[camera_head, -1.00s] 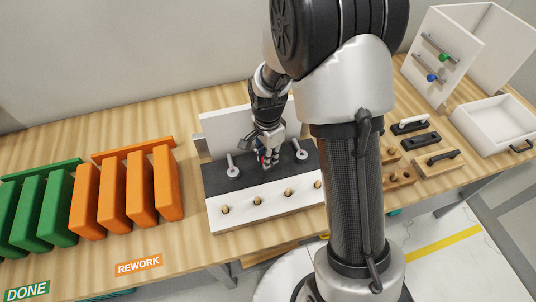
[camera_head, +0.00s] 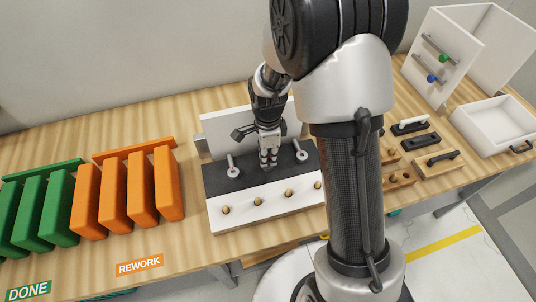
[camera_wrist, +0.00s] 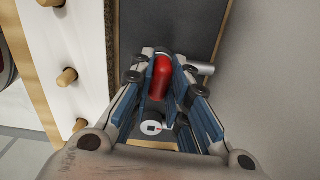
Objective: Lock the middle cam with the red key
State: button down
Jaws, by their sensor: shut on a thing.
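The red key (camera_wrist: 163,78) is in the wrist view, between the blue-padded fingers of my gripper (camera_wrist: 164,88), which is shut on it. In the head view my gripper (camera_head: 268,163) points down at the middle of the dark strip (camera_head: 221,181) on the white panel. It hides the middle cam and the key there. Two grey cams with round heads show, a left one (camera_head: 233,171) and a right one (camera_head: 301,156). In the wrist view a round grey cam face (camera_wrist: 152,127) with a small square mark lies below the key. I cannot tell whether the key is seated.
Wooden pegs (camera_head: 258,201) line the white panel's front part. A white upright board (camera_head: 222,128) stands behind. Orange panels (camera_head: 141,190) and green panels (camera_head: 30,210) stand at left. Handles on blocks (camera_head: 437,160) and a white drawer (camera_head: 497,125) are at right.

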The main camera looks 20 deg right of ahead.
jog(key=shift+r+p, duration=2.05)
jog(key=shift+r, duration=0.85)
jog(key=n, duration=0.2)
jog(key=n+b, duration=0.1)
jog(key=n, duration=0.1)
jog(key=n+b, duration=0.1)
jog(key=n, duration=0.1)
jog(key=shift+s+f, duration=0.35)
jog(key=shift+f, duration=0.05)
jog(key=n, duration=0.2)
jog(key=n+b, duration=0.1)
jog(key=n, duration=0.1)
jog(key=shift+s+f, duration=0.15)
jog(key=shift+s, duration=0.05)
jog(key=n, duration=0.3)
jog(key=n+b, duration=0.1)
jog(key=n, duration=0.2)
jog(key=s+n, duration=0.1)
jog(key=n, duration=0.2)
jog(key=shift+d+f+b, duration=0.1)
jog(key=shift+f+b, duration=0.15)
jog(key=shift+b, duration=0.15)
